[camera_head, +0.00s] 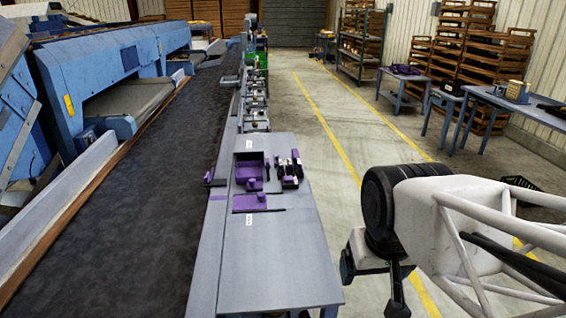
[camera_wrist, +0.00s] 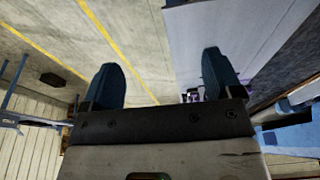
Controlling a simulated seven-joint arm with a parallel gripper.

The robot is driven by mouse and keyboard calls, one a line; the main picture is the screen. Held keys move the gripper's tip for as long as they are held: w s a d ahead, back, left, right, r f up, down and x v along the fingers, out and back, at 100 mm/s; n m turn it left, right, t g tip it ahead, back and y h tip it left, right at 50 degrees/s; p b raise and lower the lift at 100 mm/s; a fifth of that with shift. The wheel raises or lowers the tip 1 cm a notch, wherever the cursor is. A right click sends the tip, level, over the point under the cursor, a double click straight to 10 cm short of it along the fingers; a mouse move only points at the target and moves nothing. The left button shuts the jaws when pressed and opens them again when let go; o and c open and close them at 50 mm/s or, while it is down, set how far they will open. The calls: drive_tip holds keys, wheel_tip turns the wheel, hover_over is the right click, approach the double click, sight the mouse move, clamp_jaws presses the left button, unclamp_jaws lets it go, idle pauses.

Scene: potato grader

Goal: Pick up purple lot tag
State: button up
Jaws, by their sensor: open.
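Several purple things lie on the grey table (camera_head: 280,265) in the head view, and I cannot tell for sure which is the lot tag. A flat purple piece (camera_head: 243,204) lies at mid-table with a small purple item (camera_head: 261,197) at its right part. Behind it is a purple tray (camera_head: 250,160), with a small purple item (camera_head: 254,185) at its front. My gripper (camera_head: 372,284) is to the right of the table, apart from all of these. In the wrist view my gripper (camera_wrist: 163,78) is open and empty, with its two dark fingers wide apart.
Black, white and purple items (camera_head: 291,170) stand right of the tray. A dark conveyor belt (camera_head: 145,190) runs along the table's left side. The near part of the table is bare. The floor (camera_head: 325,130) right of the table is open, with yellow lines.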

drive_tip(key=w+r+m, duration=0.2)
drive_tip(key=w+r, duration=0.1)
drive_tip(key=w, duration=0.4)
drive_tip(key=w+r+m, duration=0.2)
drive_tip(key=w, duration=0.6)
drive_tip(key=m+g+y, duration=0.1)
drive_tip(key=m+g, duration=0.2)
drive_tip(key=m, duration=1.1)
hover_over(290, 162)
drive_tip(key=d, duration=0.1)
wheel_tip(290, 162, down, 14)
drive_tip(key=shift+r, duration=0.2)
drive_tip(key=shift+a+f, duration=0.15)
drive_tip(key=shift+f, duration=1.15)
